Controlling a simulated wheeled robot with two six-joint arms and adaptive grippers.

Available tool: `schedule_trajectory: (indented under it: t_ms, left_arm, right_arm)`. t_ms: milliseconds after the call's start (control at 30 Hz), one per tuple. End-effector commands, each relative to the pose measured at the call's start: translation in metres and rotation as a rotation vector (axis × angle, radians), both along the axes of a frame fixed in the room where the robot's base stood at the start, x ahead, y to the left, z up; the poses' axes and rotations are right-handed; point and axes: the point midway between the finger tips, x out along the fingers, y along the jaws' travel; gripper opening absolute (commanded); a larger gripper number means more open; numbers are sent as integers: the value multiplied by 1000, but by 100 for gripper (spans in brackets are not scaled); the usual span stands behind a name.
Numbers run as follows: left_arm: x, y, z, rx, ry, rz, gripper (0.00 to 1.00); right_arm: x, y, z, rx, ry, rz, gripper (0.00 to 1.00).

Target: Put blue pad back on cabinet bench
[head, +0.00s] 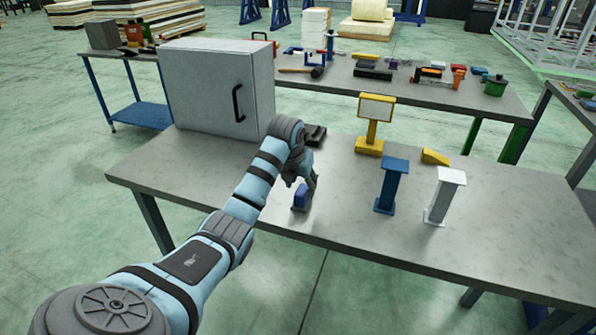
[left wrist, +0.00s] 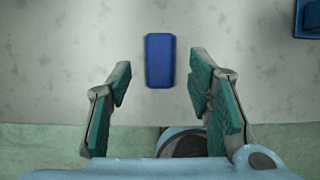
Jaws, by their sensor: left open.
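The blue pad (head: 301,198) is on the grey bench (head: 350,225), near its front edge and in front of the cabinet (head: 217,88). In the left wrist view the pad (left wrist: 159,60) is a small blue block with rounded corners. My left gripper (head: 305,184) is right at the pad, pointing down. In the left wrist view its fingers (left wrist: 160,78) are spread wide, one to each side of the pad's line, with clear gaps. The pad lies partly beyond the fingertips. My right gripper is in neither view.
To the right on the bench stand a blue I-shaped post (head: 391,186), a white one (head: 444,195), a yellow stand (head: 373,122) and a yellow wedge (head: 435,157). A dark object (head: 315,135) lies beside the cabinet. The bench's front right is clear.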

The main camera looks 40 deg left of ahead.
Motion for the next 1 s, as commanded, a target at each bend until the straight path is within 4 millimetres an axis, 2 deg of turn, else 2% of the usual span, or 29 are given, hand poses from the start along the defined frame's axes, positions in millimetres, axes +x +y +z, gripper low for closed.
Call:
schedule_trajectory:
  t_ms: [33, 100, 200, 300, 1000]
  left_arm:
    - [-4, -1, 17, 2, -4, -2, 47]
    - [-11, -4, 35, 2, -5, -1, 47]
    - [-20, -7, 57, 2, -3, -2, 47]
    - [-26, -9, 69, 1, -2, -1, 47]
    - [-29, -9, 72, 1, 1, 0, 47]
  right_arm:
    - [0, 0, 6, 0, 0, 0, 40]
    - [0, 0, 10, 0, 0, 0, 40]
    - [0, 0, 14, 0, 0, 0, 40]
    - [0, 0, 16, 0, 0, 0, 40]
    - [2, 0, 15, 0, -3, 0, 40]
